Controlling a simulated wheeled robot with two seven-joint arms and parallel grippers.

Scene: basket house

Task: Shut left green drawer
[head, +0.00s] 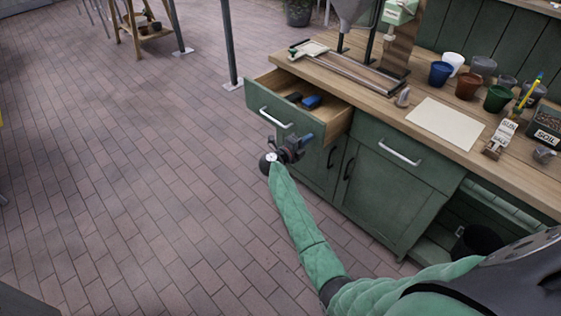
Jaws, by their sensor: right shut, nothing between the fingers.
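The left green drawer (262,117) of the green cabinet is pulled out, with its wooden inside showing. A dark item (293,98) and a blue item (312,102) lie in it. A silver bar handle (276,118) is on its front. My right gripper (304,141) is shut and empty, in front of the drawer near the right part of its front. I cannot tell whether it touches the drawer. My right arm reaches up to it from the bottom right. My left gripper is not in view.
The right drawer (375,137) is shut, with cabinet doors below. The wooden countertop (385,100) holds several pots, a paper sheet (445,122) and a soil box (547,126). A metal post (230,45) stands behind the drawer.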

